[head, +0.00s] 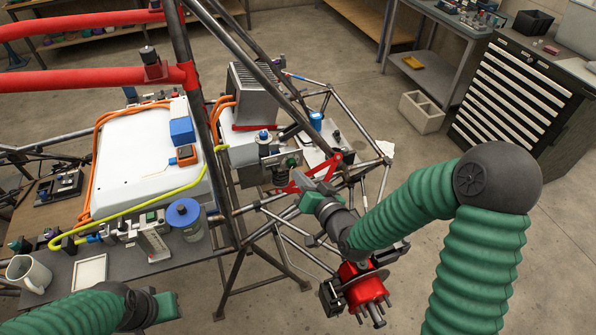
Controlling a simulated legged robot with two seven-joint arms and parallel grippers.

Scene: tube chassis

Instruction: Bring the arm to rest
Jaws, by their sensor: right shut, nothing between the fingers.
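My right arm (400,210), in a green ribbed sleeve with a dark elbow, reaches in from the right. Its gripper (303,185) is shut and empty, in front of the tube chassis (232,240) close to a red bracket (325,165). I cannot tell whether it touches the bracket. My left arm (75,312) lies low at the bottom left, over the near edge of the grey shelf. Its gripper (163,307) shows only in part, and its finger gap cannot be made out.
A red wheel hub (362,287) sits just below my right forearm. A white box (140,165) with orange cables, a blue-topped jar (184,220), a mug (28,273) and a white tray (90,272) stand left.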

